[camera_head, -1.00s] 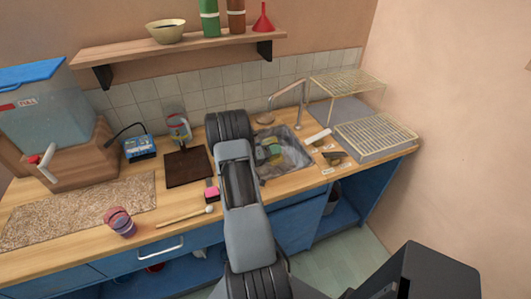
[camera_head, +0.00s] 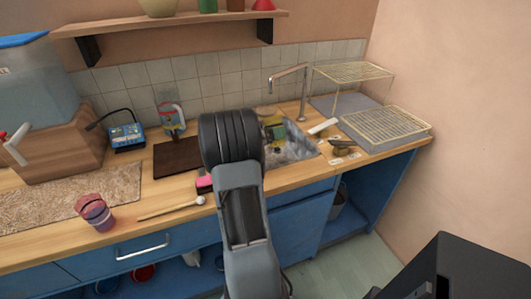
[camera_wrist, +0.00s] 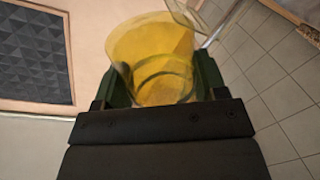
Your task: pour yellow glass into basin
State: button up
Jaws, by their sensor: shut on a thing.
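The yellow glass (camera_wrist: 150,45) is see-through and sits between the two green fingers of my gripper (camera_wrist: 161,82) in the wrist view. My gripper is shut on it. Its rim is toward the top of that view; I cannot tell what is inside. In the head view my arm hides much of the gripper; a yellow and green patch that looks like the glass and fingers (camera_head: 275,128) shows over the back of the basin. The basin (camera_head: 297,152) is a grey sink set in the counter, its left part hidden by my arm.
A tap (camera_head: 303,90) stands behind the basin. A drying rack (camera_head: 385,128) is to the right. A dark board (camera_head: 176,158), a pink sponge (camera_head: 204,182) and a stick (camera_head: 172,208) lie left of my arm. A shelf (camera_head: 170,35) hangs above.

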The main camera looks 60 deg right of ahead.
jog(key=shift+s+a+r+m+h+b, duration=0.25)
jog(key=shift+m+b, duration=0.5)
jog(key=shift+b, duration=1.7)
jog(key=shift+s+a+r+m+b, duration=0.15)
jog(key=shift+s+m+b, duration=0.45)
jog(key=shift+b, duration=1.85)
jog(key=shift+s+a+r+m+h+b, duration=0.2)
jog(key=shift+m+b, duration=0.65)
jog(key=shift+b, duration=1.6)
jog(key=m+b, duration=0.1)
jog(key=b, duration=0.2)
jog(key=shift+s+a+r, duration=0.15)
jog(key=shift+a, duration=0.05)
jog(key=shift+s+a+r+m+b, duration=0.15)
jog(key=shift+r+m+b, duration=0.25)
jog(key=shift+b, duration=0.6)
jog(key=shift+s+r+m+b, duration=0.1)
jog(key=shift+m+b, duration=0.2)
jog(key=shift+b, duration=0.15)
notch_tip(320, 180, up, 28)
jog(key=p, duration=2.7)
jog(key=shift+f, duration=0.2)
